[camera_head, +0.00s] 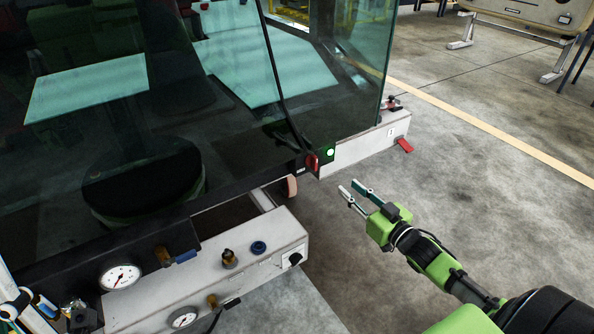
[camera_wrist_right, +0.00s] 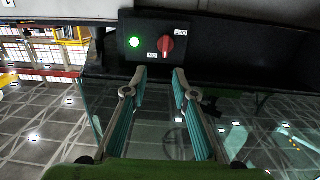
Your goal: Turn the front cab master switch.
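The master switch is a red rotary knob (camera_head: 312,161) on a small dark panel at the lower front corner of the glass cab. In the right wrist view, the knob (camera_wrist_right: 167,45) stands roughly vertical between two small white labels.
A white trolley beam (camera_head: 262,266) with a blue button, valves and gauges (camera_head: 120,277) juts out at the lower left. The floor around my right gripper is clear.

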